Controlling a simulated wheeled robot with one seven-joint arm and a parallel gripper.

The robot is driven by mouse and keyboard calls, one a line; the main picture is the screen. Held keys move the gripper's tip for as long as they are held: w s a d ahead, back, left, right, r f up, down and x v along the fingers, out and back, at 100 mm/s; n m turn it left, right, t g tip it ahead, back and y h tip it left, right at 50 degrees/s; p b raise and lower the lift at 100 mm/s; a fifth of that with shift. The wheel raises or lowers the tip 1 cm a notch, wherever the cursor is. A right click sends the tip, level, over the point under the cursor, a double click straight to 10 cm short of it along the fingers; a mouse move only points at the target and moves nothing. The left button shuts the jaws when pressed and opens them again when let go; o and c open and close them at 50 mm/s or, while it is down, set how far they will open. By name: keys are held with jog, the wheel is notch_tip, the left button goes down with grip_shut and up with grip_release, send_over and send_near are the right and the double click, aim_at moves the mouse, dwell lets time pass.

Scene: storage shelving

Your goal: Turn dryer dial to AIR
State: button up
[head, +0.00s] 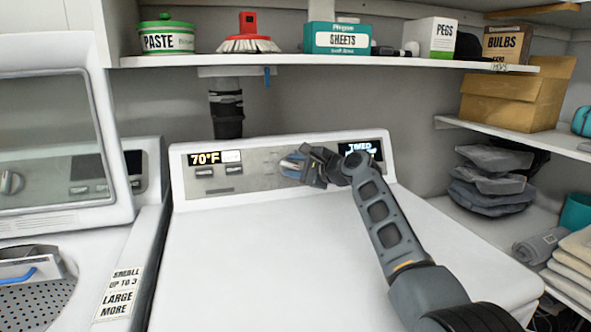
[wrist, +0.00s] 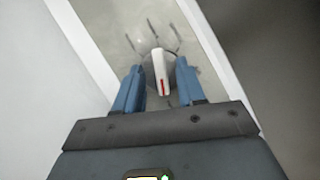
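The dryer (head: 290,240) is white, with a grey control panel (head: 255,168) at its back. My gripper (head: 291,165) is at the panel and hides the dial in the head view. In the wrist view the dial (wrist: 161,72) has a white raised grip with a red line. Its grip points nearly straight up and down in that picture. My gripper's blue fingers (wrist: 157,88) are open, one on either side of the dial, with gaps to the white grip. Marks around the dial are too blurred to read. The right display (head: 362,150) seems to read "TIMED", partly hidden.
A left display (head: 204,159) reads "70°F", above small buttons. A shelf (head: 330,63) with paste, a brush and boxes hangs above the panel. A washer (head: 60,200) stands at left. Side shelves with folded cloth (head: 490,180) are at right. The dryer top is clear.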

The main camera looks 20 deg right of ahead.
jog(key=shift+c, duration=0.4)
grip_shut()
jog(key=shift+n, duration=0.3)
jog(key=n+g, duration=0.1)
jog(key=n, duration=0.1)
jog(key=n+g+p, duration=0.1)
jog(key=n, duration=0.1)
jog(key=shift+r+g, duration=0.25)
jog(key=shift+g, duration=0.05)
jog(key=n, duration=0.2)
jog(key=n+g+h+p, duration=0.1)
jog(key=n, duration=0.1)
jog(key=shift+w+r+g+p, duration=0.1)
jog(key=shift+r+g+p, duration=0.05)
jog(key=shift+g+p, duration=0.15)
jog(key=n, duration=0.2)
jog(key=n+g+h+p, duration=0.1)
jog(key=shift+a+r+n+h, duration=0.1)
jog(key=shift+a+n+h, duration=0.05)
jog(key=shift+n+h, duration=0.2)
jog(key=shift+w+a+n+g+h+p, duration=0.1)
jog(key=shift+n+g+h+p, duration=0.65)
jog(key=shift+n, duration=0.8)
